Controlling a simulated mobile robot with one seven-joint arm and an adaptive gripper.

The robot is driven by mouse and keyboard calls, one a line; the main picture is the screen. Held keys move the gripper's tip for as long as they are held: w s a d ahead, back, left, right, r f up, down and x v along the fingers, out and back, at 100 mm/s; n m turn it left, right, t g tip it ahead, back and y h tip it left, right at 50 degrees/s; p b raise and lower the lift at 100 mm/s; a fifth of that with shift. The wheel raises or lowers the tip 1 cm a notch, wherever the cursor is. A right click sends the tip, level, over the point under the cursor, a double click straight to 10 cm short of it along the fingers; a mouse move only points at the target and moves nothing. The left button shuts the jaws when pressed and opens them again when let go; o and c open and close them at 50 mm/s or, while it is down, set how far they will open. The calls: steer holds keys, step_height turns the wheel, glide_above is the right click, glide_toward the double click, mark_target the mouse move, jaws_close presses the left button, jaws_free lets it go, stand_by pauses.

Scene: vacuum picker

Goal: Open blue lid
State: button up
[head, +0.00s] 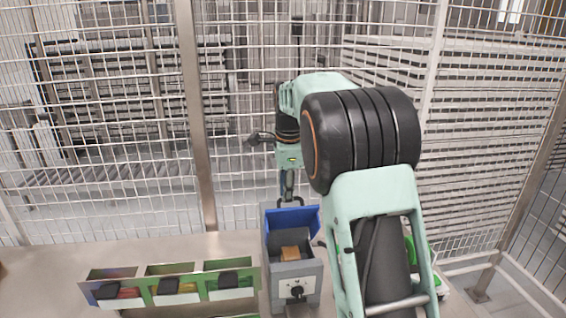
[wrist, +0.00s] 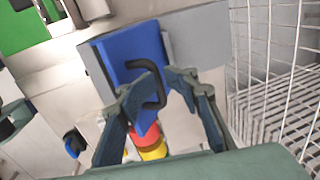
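The blue lid (head: 291,217) stands raised and tilted at the back of a grey box (head: 297,272), so the box's inside shows. A tan block (head: 290,253) lies in it. In the wrist view the lid (wrist: 125,48) fills the upper middle, with its black handle (wrist: 158,82) sticking out toward me. My gripper (wrist: 163,82) has its fingertips drawn close together around the handle bar, and it appears shut on it. In the head view my gripper (head: 289,184) is just above the lid's top edge, and its fingers are small there.
Bins (head: 170,287) with green, red and yellow parts stand left of the box on the table (head: 40,275). A wire fence (head: 100,190) rises close behind. A red and yellow object (wrist: 150,148) shows beyond my fingers in the wrist view.

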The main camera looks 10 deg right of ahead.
steer(key=w+r, duration=0.6)
steer(key=r, duration=0.2)
steer(key=shift+w, duration=0.4)
stand_by(0.5)
steer(key=shift+r, duration=0.1)
